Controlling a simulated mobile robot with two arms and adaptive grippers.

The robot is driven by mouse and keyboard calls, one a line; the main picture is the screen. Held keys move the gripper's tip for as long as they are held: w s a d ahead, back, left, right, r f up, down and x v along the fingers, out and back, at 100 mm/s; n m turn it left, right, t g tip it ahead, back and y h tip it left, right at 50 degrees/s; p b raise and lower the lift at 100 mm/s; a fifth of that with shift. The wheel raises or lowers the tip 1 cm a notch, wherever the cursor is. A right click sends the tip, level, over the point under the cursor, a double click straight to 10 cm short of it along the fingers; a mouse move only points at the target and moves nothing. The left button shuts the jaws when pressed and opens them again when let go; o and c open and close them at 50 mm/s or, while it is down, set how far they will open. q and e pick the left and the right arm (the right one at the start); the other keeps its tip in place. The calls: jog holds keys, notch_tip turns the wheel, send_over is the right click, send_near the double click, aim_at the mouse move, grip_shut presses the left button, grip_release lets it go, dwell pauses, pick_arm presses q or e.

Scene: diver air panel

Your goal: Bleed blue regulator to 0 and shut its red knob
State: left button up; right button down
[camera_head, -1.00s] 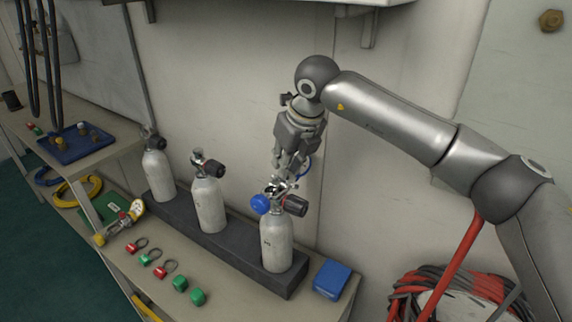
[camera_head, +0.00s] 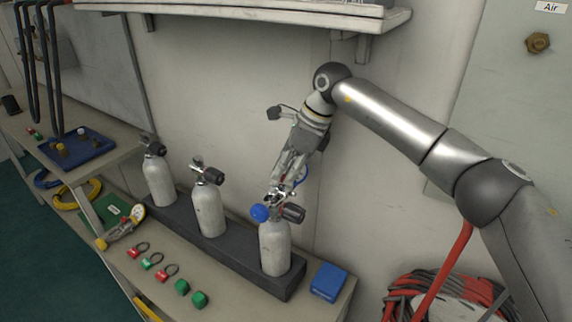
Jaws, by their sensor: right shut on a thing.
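The blue regulator (camera_head: 259,213) sits at the top of the rightmost white cylinder (camera_head: 275,250), with its round blue part facing left. A black knob (camera_head: 292,213) sticks out to the right of the same valve. My right gripper (camera_head: 275,195) points down onto the valve top and is shut on part of the regulator; its fingers hide the exact contact. A small red bit shows beside the fingertips, but I cannot tell whether it is the red knob. A blue loop (camera_head: 302,176) shows behind the fingers. No gauge reading is legible. My left gripper is out of view.
Two more cylinders (camera_head: 209,208) stand left in the dark rack (camera_head: 236,252). Red and green tags (camera_head: 152,261), green blocks (camera_head: 199,299), a yellow gauge assembly (camera_head: 122,229) and a blue box (camera_head: 329,281) lie on the bench. A shelf (camera_head: 250,14) overhangs above.

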jog(key=shift+n, duration=0.6)
jog(key=c, duration=1.3)
grip_release()
jog(key=shift+c, duration=0.2)
